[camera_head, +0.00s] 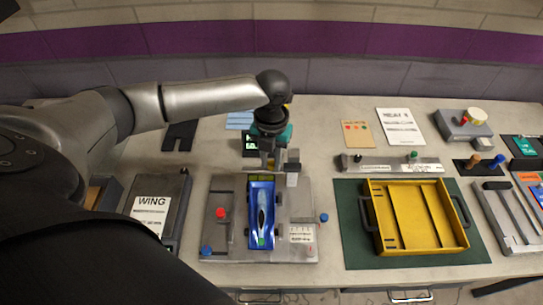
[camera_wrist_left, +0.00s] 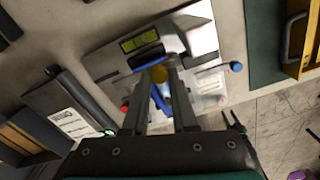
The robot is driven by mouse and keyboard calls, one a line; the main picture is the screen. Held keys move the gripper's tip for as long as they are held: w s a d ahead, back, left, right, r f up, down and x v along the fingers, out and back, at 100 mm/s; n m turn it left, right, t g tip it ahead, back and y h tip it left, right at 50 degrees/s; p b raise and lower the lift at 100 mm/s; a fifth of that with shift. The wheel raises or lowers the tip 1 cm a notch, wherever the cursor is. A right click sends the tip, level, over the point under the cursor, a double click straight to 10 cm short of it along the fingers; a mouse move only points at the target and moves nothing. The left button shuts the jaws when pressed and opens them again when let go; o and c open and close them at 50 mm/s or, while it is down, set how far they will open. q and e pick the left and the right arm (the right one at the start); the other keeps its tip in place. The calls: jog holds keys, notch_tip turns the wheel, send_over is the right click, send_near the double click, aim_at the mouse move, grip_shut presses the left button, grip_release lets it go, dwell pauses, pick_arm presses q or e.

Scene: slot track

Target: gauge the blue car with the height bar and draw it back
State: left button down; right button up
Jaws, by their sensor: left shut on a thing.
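The blue car (camera_head: 262,215) lies lengthwise on a grey fixture plate (camera_head: 222,242), its yellow-green-panelled end at the far side. My left gripper (camera_head: 268,162) points down at the far end of the car. In the left wrist view it (camera_wrist_left: 158,80) is shut on a small yellowish knob (camera_wrist_left: 158,73); I cannot tell whether this belongs to the height bar. A grey upright block (camera_head: 293,168) stands beside the gripper, possibly part of the gauge. My right gripper is out of view.
A red knob (camera_head: 221,213) and blue knobs (camera_head: 323,218) stick up around the plate. A WING case (camera_head: 170,186) lies left. A yellow tray (camera_head: 458,240) on a green mat (camera_head: 352,250) lies right. A narrow strip of table is free between plate and mat.

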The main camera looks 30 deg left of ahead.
aim_at(271, 165)
pick_arm(q)
jog(key=shift+w+r, duration=0.15)
jog(key=shift+r, duration=0.1)
jog(key=c, duration=1.1)
grip_release()
jog(key=shift+o, duration=0.6)
notch_tip(271, 165, up, 15)
jog(key=shift+r+p, duration=0.2)
jog(key=shift+p, duration=0.1)
jog(key=shift+s+f, duration=0.1)
jog(key=shift+s, duration=0.15)
